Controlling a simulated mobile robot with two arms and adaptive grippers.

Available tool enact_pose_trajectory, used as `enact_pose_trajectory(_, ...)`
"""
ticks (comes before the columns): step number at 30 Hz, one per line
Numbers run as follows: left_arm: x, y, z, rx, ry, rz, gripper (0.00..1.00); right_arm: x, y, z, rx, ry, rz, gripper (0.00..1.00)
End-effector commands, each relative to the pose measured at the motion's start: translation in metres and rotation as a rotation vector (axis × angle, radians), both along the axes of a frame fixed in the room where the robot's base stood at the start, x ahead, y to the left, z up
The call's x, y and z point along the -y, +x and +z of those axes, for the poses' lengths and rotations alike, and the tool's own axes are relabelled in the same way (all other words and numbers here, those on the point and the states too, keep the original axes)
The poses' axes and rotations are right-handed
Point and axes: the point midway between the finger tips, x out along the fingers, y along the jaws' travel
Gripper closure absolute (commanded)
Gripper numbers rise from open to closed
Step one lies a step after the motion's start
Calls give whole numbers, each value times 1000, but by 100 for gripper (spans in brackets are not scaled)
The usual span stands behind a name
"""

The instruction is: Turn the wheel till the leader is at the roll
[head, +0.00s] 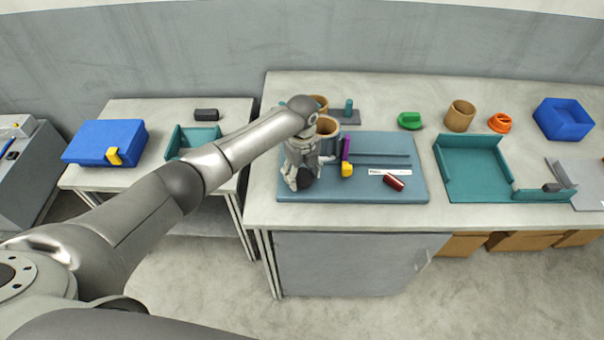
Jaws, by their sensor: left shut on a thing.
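My left gripper (297,184) reaches down over the left part of a blue-grey board (410,148) on the main table. It is shut at a dark round piece (306,178), which looks like the wheel. The gripper hides much of this piece, so its turn angle cannot be told. Just right of the gripper stand a purple upright piece (346,149) and a yellow block (347,170). A white strip with print (388,172), perhaps the leader, lies right of them. A dark red roll (394,183) lies at the strip's right part. My right gripper is not in view.
Behind the gripper stand tan cups (327,126) and a teal peg on a grey base (348,107). A teal tray (470,148), a green piece (409,121), a tan cup (460,116), an orange piece (500,122) and a blue bin (563,119) are to the right.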

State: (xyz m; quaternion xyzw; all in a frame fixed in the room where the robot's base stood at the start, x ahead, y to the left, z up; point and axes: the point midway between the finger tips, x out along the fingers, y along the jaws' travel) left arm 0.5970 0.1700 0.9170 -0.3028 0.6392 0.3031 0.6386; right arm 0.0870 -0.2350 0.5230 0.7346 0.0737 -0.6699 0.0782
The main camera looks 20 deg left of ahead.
Motion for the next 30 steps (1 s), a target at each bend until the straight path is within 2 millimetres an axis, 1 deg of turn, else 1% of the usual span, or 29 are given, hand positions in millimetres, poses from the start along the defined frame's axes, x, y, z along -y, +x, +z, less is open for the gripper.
enact_pose_trajectory(6,0,1,0,2,-1,-186,66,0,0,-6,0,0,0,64)
enact_pose_trajectory(15,0,1,1,3,0,-369,66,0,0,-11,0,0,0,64)
enact_pose_trajectory(21,0,1,1,4,-1,-431,66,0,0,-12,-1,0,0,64)
enact_pose_trajectory(30,0,1,2,4,-1,-456,66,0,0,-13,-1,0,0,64)
